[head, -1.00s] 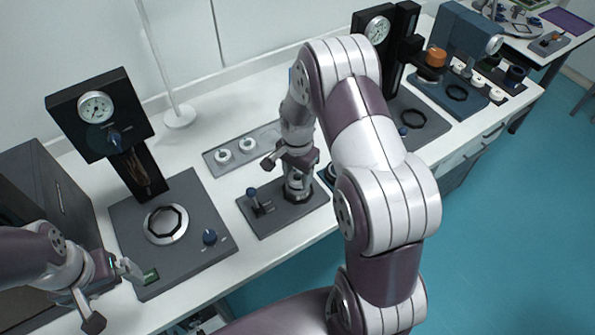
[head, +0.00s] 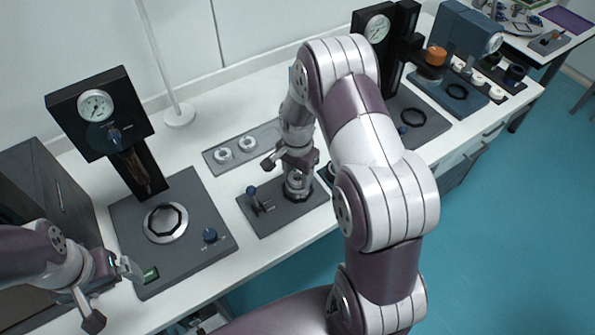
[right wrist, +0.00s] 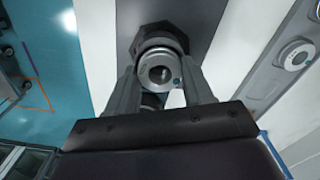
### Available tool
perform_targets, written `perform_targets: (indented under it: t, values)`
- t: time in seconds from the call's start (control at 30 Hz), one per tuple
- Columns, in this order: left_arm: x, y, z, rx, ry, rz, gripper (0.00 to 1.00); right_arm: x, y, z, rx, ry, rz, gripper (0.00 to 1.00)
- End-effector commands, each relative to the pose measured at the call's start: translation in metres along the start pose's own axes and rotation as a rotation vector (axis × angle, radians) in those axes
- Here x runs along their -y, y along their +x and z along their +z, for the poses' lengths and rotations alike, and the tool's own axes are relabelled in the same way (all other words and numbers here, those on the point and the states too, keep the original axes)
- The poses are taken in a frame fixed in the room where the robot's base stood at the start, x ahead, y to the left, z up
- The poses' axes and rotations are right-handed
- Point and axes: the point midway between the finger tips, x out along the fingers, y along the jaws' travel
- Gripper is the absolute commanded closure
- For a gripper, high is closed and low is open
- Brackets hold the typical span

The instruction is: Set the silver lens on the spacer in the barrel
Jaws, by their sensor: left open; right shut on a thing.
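A barrel (head: 297,190) stands upright on a small dark base plate (head: 285,218) in the middle of the bench. My right gripper (right wrist: 160,72) is at its top, reaching down from above, and is shut on a round silver piece, which looks like the silver lens (right wrist: 158,74). In the right wrist view the piece sits between the two fingers, over or in the dark collar of the barrel (right wrist: 160,36). I cannot tell whether it rests on anything; the spacer is hidden. My left gripper (head: 134,270) is open and empty at the front left.
A dial-gauge stand (head: 95,108) with a dark base and ring is on the left. A grey tray (head: 215,161) with white round holders lies behind the barrel. A small blue-knobbed post (head: 252,191) stands beside it. More instruments (head: 460,60) stand at the right.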

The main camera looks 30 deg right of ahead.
Motion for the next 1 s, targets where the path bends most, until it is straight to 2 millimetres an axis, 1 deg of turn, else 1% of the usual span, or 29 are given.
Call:
perform_targets:
  t: [0.17, 0.2, 0.27, 0.53, 0.63, 0.67, 0.77, 0.9, 1.0]
  values:
    - [0.000, 0.000, 0.000, 0.000, 0.000, 0.000, 0.00, 0.000, 0.000, 0.000, 0.000, 0.000, 0.000, 0.79]
    - [0.000, 0.000, 0.000, 0.000, 0.000, 0.000, 0.00, 0.000, 0.000, 0.000, 0.000, 0.000, 0.000, 0.39]
    - [0.000, 0.000, 0.000, 0.000, 0.000, 0.000, 0.00, 0.000, 0.000, 0.000, 0.000, 0.000, 0.000, 0.19]
    - [0.000, 0.000, 0.000, 0.000, 0.000, 0.000, 0.00, 0.000, 0.000, 0.000, 0.000, 0.000, 0.000, 0.19]
    - [0.000, 0.002, 0.000, 0.000, 0.000, 0.000, 0.00, 0.001, -0.007, -0.001, -0.002, 0.000, -0.003, 0.19]
    - [0.000, 0.003, 0.000, 0.000, 0.000, 0.000, 0.00, 0.001, -0.012, -0.001, -0.002, 0.000, -0.003, 0.19]
    - [0.000, 0.007, 0.001, 0.000, 0.000, 0.000, 0.00, 0.001, -0.036, -0.001, -0.004, 0.000, -0.006, 0.19]
    - [0.000, 0.013, 0.002, 0.000, 0.000, 0.000, 0.00, 0.001, -0.075, -0.001, -0.004, 0.000, -0.005, 0.19]
    - [0.000, 0.015, 0.002, 0.000, 0.000, 0.000, 0.00, 0.001, -0.099, 0.000, -0.003, 0.000, -0.004, 0.19]
